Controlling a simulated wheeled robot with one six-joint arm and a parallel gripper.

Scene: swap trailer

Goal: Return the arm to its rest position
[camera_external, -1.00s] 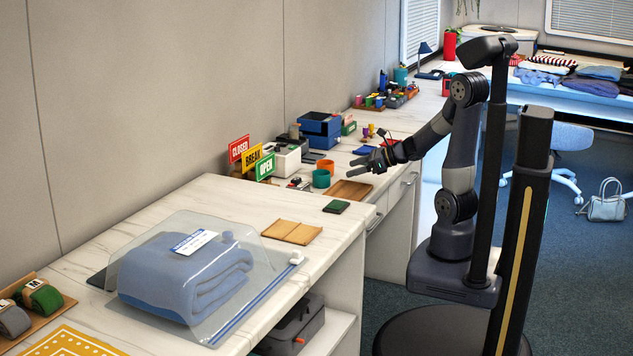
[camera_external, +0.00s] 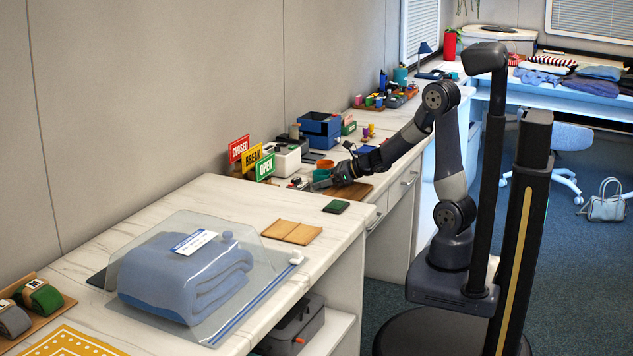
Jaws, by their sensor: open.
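My arm reaches left from its base on the right side of the external view, out over the counter. My gripper (camera_external: 326,183) is open, low over the counter near the front edge of the small-item area. It is close to the teal cup (camera_external: 319,174) and partly covers it. I cannot tell whether it touches the cup. A brown wooden tray (camera_external: 352,192) lies under and beside the gripper. I see nothing clearly held between the fingers.
OPEN, BREAK and CLOSED signs (camera_external: 252,157) stand left of my gripper. An orange cup (camera_external: 325,164) and a blue box (camera_external: 320,127) are behind it. A bagged blue blanket (camera_external: 185,277) lies on the near counter. The floor (camera_external: 585,270) at right is mostly clear.

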